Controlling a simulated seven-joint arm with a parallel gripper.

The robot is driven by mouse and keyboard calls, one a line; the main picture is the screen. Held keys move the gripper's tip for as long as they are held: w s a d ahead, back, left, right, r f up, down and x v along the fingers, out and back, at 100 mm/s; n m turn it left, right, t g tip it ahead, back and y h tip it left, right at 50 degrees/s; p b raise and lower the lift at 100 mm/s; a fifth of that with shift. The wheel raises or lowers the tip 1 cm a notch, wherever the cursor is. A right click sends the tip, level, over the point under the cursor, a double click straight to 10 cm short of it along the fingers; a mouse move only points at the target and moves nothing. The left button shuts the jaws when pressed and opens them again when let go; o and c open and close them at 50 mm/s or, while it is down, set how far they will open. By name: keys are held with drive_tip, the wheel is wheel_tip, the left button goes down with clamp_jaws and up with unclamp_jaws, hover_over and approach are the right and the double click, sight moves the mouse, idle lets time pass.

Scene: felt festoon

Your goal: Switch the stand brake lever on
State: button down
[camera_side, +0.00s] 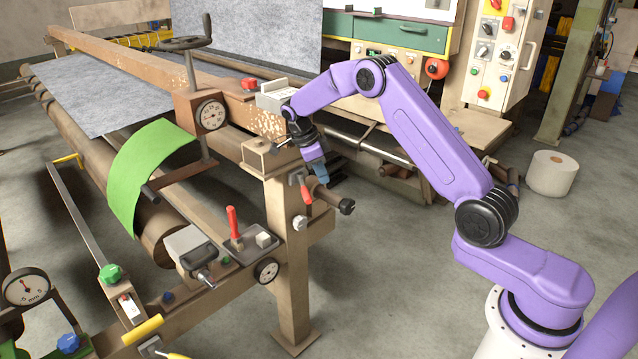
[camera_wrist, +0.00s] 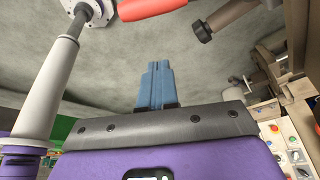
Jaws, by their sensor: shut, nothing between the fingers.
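Two red-handled levers show in the side view, and no readable label tells which is the stand brake lever. One red lever (camera_side: 305,188) is on the post at the near end of the frame. The other red lever (camera_side: 232,222) stands upright on a small plate on the lower rail. My gripper (camera_side: 318,172), with blue fingers, is shut and empty, close to the lever on the post. In the wrist view my gripper (camera_wrist: 155,68) points toward open floor, and a red handle (camera_wrist: 150,9) lies beyond its fingertips, apart from them.
A dark round-ended knob (camera_side: 346,207) juts out right of the post, close to my gripper. A handwheel (camera_side: 185,43) and a dial gauge (camera_side: 211,115) stand on the upper beam. Green felt (camera_side: 150,165) hangs over the roller.

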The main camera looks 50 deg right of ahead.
drive_tip(key=v, duration=0.7)
drive_tip(key=s+a+r+n+t+y, duration=0.1)
drive_tip(key=s+a+r+n, duration=0.2)
drive_tip(key=s+a+n, duration=0.6)
drive_tip(key=s+a+r+n+t, duration=0.1)
drive_tip(key=s+a+r+n, duration=0.2)
drive_tip(key=s+a+n, duration=0.45)
drive_tip(key=s+d+f+n+y, duration=0.1)
drive_tip(key=s+d+n, duration=0.1)
drive_tip(key=s+n, duration=0.8)
drive_tip(key=s+d+f+n+y, duration=0.1)
drive_tip(key=s+d+n, duration=0.1)
drive_tip(key=s+n, duration=0.9)
drive_tip(key=s, duration=0.4)
drive_tip(key=shift+s+d+f+y, duration=0.3)
drive_tip(key=shift+s+d+f, duration=0.05)
drive_tip(key=shift+s, duration=0.05)
